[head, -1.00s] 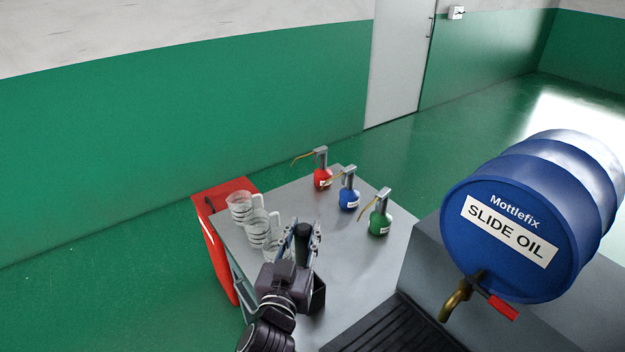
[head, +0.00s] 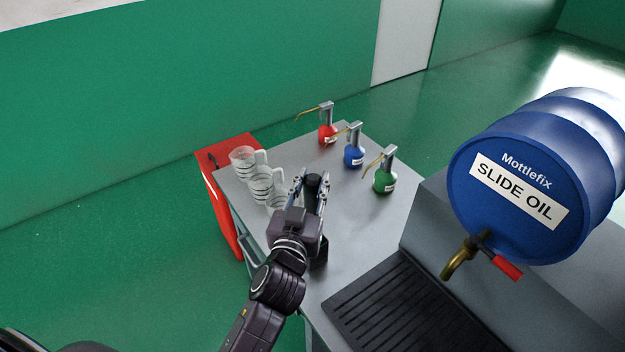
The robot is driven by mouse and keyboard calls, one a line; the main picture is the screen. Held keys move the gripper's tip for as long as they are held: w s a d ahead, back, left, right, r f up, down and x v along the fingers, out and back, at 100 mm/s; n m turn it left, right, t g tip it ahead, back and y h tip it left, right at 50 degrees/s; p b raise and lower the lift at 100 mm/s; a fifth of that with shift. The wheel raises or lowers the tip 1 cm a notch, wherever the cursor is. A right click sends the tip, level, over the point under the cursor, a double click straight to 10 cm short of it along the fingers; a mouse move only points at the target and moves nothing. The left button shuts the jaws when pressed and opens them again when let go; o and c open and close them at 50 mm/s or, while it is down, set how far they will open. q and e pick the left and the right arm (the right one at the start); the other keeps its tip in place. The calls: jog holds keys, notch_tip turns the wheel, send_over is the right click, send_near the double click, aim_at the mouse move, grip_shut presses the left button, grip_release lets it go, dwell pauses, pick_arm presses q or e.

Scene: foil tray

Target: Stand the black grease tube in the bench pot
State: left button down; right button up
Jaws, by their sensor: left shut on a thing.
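The black grease tube (head: 313,186) stands roughly upright between the fingers of my left gripper (head: 311,179), which is shut on it. My wrist hides the tube's lower part, so I cannot tell whether it touches anything below. A dark, square-sided thing, probably the bench pot (head: 321,249), shows only in part at the right of my left wrist, on the grey bench (head: 360,216). The tube is beyond this dark thing in the head view. My right gripper is not in view.
Clear measuring jugs (head: 257,181) stand left of the gripper. Red (head: 327,134), blue (head: 353,155) and green (head: 384,181) oil cans stand beyond it. A black ribbed tray (head: 398,306) and a blue drum (head: 505,200) with a brass tap are at right.

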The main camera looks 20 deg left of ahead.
aim_at(312, 210)
pick_arm(q)
jog(key=shift+f+b, duration=4)
jog(key=shift+f, duration=0.55)
jog(key=c, duration=1.5)
grip_release()
jog(key=shift+o, duration=0.2)
jog(key=shift+f, duration=0.1)
notch_tip(312, 210, up, 10)
jog(key=shift+r, duration=0.1)
